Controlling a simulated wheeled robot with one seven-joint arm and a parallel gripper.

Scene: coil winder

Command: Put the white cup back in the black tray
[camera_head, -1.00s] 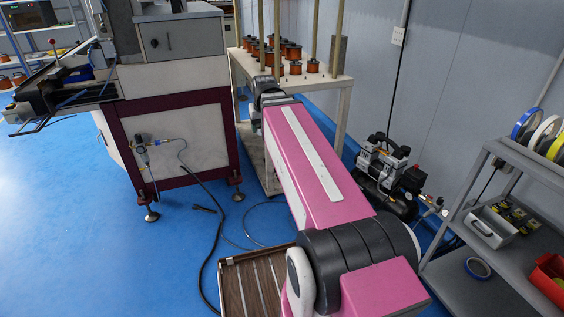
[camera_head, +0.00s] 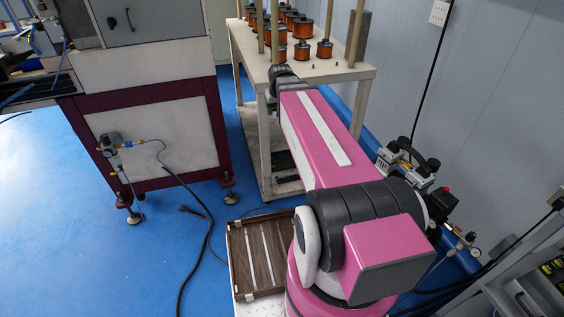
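I cannot make out the white cup in the head view. I cannot pick out the black tray with certainty either; a dark tray-like part (camera_head: 38,92) juts from the machine at the left edge. My gripper is not visible, being beyond or behind the arm.
A white stand (camera_head: 345,73) holds several copper-coloured spools (camera_head: 303,50) and upright posts. A maroon-framed machine (camera_head: 150,130) stands left, with a cable (camera_head: 208,235) on the floor. A compressor (camera_head: 410,165) and a grey shelf (camera_head: 500,285) are right. Blue floor (camera_head: 60,220) is open at left.

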